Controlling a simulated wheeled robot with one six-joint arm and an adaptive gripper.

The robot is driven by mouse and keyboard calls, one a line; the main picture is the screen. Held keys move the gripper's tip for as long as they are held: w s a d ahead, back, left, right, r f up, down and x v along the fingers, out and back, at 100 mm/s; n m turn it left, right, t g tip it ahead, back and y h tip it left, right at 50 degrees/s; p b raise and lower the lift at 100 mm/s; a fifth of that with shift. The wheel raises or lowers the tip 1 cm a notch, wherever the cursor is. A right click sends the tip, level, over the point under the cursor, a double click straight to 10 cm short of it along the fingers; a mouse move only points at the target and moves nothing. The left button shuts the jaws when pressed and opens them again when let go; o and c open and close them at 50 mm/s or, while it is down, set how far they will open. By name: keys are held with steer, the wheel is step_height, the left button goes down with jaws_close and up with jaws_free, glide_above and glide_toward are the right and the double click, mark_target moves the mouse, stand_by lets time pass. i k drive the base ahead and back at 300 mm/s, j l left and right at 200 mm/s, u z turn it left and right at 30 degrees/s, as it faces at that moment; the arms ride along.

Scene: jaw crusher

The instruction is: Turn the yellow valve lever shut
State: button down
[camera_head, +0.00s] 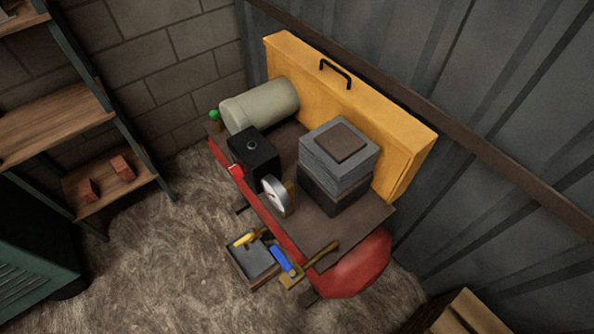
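A red compressor-like machine (365,268) stands on the floor against the metal wall. At its near lower end a brass fitting (322,254) sticks out, with a blue lever-like handle (281,259) beside it. A small yellow handle-shaped piece (245,238) shows just left of the blue handle, over a shallow dark tray (262,286). I cannot tell whether this yellow piece is the valve lever or a loose item in the tray. Whether the valve is open or shut is not clear. My gripper is not in view.
A round gauge (274,196), a black box (252,153) and a grey motor block (338,155) sit on the machine top before a yellow guard panel (340,110). Shelves (55,125) and a green cabinet (35,255) stand left. The floor (150,270) between is clear.

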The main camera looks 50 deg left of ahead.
mark_target(251, 235)
steer(key=k+j+u, duration=0.15)
steer(key=u, duration=1.2)
steer(key=i+l+u, duration=0.15)
steer(key=u, duration=0.15)
steer(key=i+j+z, duration=0.2)
steer(key=i+j, duration=0.35)
steer(key=i, duration=0.1)
